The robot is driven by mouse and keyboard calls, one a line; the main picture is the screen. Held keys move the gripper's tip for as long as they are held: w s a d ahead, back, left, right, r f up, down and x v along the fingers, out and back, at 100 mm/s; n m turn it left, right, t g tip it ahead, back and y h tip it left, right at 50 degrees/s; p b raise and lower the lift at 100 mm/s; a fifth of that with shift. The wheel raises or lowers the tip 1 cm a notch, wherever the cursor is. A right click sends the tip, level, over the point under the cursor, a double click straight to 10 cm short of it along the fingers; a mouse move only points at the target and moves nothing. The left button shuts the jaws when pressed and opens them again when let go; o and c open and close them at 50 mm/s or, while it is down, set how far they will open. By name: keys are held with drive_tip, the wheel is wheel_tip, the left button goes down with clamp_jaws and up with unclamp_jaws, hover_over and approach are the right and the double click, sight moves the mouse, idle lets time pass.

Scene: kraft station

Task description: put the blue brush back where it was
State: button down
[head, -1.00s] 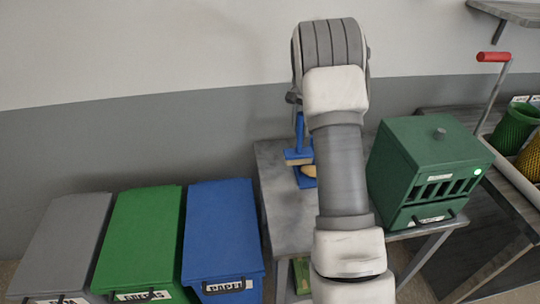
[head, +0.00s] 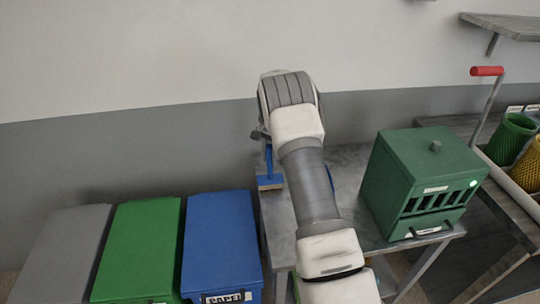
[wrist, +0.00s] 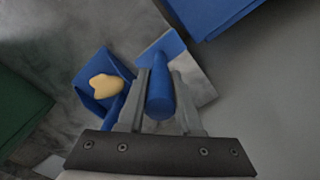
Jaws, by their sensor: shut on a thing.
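The blue brush (head: 269,181) hangs upright from my gripper near the left end of the grey table, bristle side down. In the wrist view its round blue handle (wrist: 160,95) sits between the two fingers of my gripper (wrist: 162,84), which is shut on it. The brush head (wrist: 163,48) lies beyond the fingertips, over or near the table's edge. I cannot tell whether the bristles touch the table. A blue dustpan (wrist: 92,68) with a yellowish piece (wrist: 106,87) in it lies beside the brush. In the head view my arm mostly hides it.
A green slotted box (head: 420,190) stands on the right of the grey table (head: 365,160). Blue (head: 220,235), green (head: 140,245) and grey (head: 65,250) bins stand to the left. A red-handled lever (head: 487,72) and green basket (head: 508,138) are farther right.

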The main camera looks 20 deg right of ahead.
drive_tip(key=shift+f, duration=0.2)
drive_tip(key=c, duration=0.6)
unclamp_jaws()
drive_tip(key=shift+r, duration=0.1)
wheel_tip(320, 180, up, 12)
drive_tip(key=shift+r, duration=0.1)
drive_tip(key=s+a+r+n+t, duration=0.1)
drive_tip(key=s+a+r+n, duration=0.25)
drive_tip(key=s+r, duration=0.55)
drive_tip(key=s+a+r+n+t, duration=0.2)
drive_tip(key=s+a+r, duration=0.2)
drive_tip(key=s+r, duration=0.45)
drive_tip(key=s+a+f+n+t, duration=0.1)
drive_tip(key=s+a+n, duration=0.1)
drive_tip(key=s, duration=0.8)
drive_tip(key=s+a+f+n+t, duration=0.1)
drive_tip(key=s+a+n, duration=0.2)
drive_tip(key=s, duration=0.8)
drive_tip(key=shift+s+a+f+n+t, duration=0.15)
drive_tip(key=shift+s+a+n+t, duration=0.05)
drive_tip(key=shift+s+n+t, duration=0.15)
